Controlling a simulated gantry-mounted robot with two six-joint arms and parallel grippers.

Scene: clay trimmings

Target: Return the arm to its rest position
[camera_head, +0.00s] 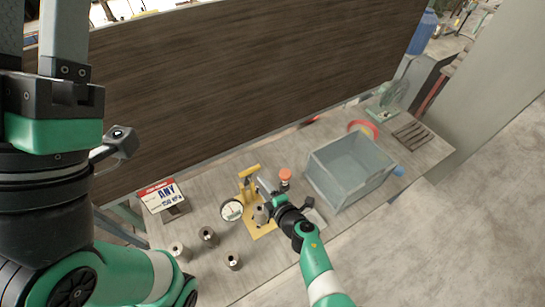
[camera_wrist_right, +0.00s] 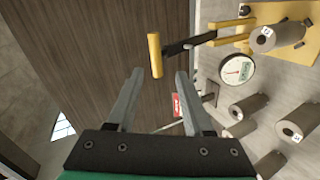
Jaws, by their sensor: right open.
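My right arm comes in from the bottom of the head view. Its gripper (camera_head: 266,188) is over the bench beside the yellow stand (camera_head: 248,184). In the right wrist view the two fingers of this gripper (camera_wrist_right: 160,73) are spread apart with nothing between them. The yellow-handled lever (camera_wrist_right: 155,56) shows beyond the fingertips; I cannot tell whether it touches them. My left arm fills the left side of the head view. Its gripper (camera_head: 38,30) points up at the top left, fingers apart, tips cut off by the frame.
The bench holds a round dial (camera_head: 232,210), several grey cylinders (camera_head: 208,236), a sign (camera_head: 160,194), a red knob (camera_head: 286,174) and a grey bin (camera_head: 329,190). A brown panel (camera_head: 240,80) stands along the back edge. Open floor (camera_head: 450,240) lies to the right.

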